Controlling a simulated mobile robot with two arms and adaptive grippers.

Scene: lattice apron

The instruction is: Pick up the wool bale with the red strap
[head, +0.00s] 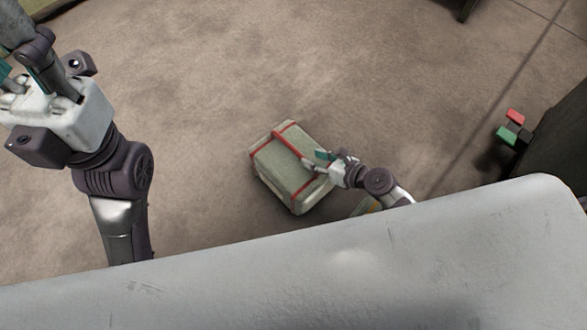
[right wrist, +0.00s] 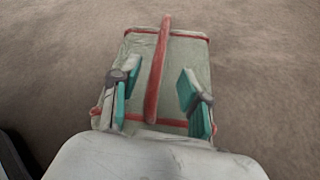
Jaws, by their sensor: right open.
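The wool bale (head: 272,162) is a grey-green block with red bands, sitting on the floor in the middle of the head view. A red strap (head: 290,143) runs across its top. My right gripper (head: 318,160) is open over the bale's right side. In the right wrist view the bale (right wrist: 138,60) lies ahead, and the red strap (right wrist: 158,68) stands out between the two spread teal-padded fingers, touching neither visibly. My left gripper (head: 24,72) is raised at the upper left, far from the bale; its fingertips are partly cut off or overlapped.
A pale grey surface (head: 345,260) fills the bottom of the head view. A dark block (head: 562,140) stands at the right edge, with small red and green pieces (head: 507,134) beside it. A yellowish thing (head: 367,206) is mostly hidden near my right arm. The floor around the bale is clear.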

